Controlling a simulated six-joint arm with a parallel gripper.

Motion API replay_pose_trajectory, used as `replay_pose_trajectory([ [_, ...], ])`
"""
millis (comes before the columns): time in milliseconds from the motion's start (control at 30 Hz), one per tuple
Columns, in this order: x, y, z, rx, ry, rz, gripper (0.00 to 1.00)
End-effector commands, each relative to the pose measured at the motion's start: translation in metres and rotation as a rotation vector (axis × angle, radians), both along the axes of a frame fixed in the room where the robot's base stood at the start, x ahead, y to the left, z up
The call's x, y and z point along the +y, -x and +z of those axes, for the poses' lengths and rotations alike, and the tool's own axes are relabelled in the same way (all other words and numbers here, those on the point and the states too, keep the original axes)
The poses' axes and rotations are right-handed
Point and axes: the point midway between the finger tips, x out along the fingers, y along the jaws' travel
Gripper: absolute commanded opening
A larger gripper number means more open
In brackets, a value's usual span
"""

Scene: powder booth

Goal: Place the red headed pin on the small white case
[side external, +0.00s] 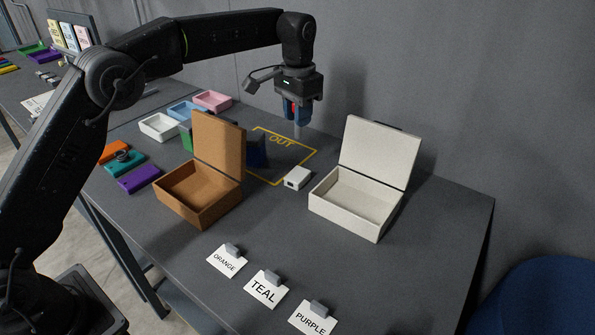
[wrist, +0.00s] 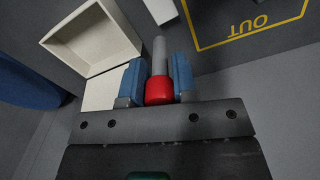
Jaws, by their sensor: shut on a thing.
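My gripper (side external: 297,108) is shut on the red headed pin (wrist: 159,92), high above the table near the back wall. In the wrist view the red head sits between the two blue fingers, and the grey shaft extends out past the fingertips. In the side view the shaft (side external: 298,131) points down. The small white case (side external: 297,178) lies on the table, nearer the camera than the pin and well below it. Part of a white block, which looks like this case, shows at the top edge of the wrist view (wrist: 160,10).
An open white box (side external: 352,195) stands right of the case, and an open brown box (side external: 200,192) stands to its left. A yellow OUT outline (side external: 309,150) lies behind the case. Small coloured trays stand at the back left. Label cards (side external: 265,290) stand in front.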

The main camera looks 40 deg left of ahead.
Motion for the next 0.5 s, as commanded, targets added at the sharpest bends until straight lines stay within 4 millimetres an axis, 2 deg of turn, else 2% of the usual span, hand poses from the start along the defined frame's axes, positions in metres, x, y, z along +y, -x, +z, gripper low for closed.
replay_pose_trajectory([
  [300,0.000,0.001,-0.054,0.003,0.000,0.001,0.01],
  [500,0.000,0.000,-0.069,0.002,-0.001,0.001,0.01],
])
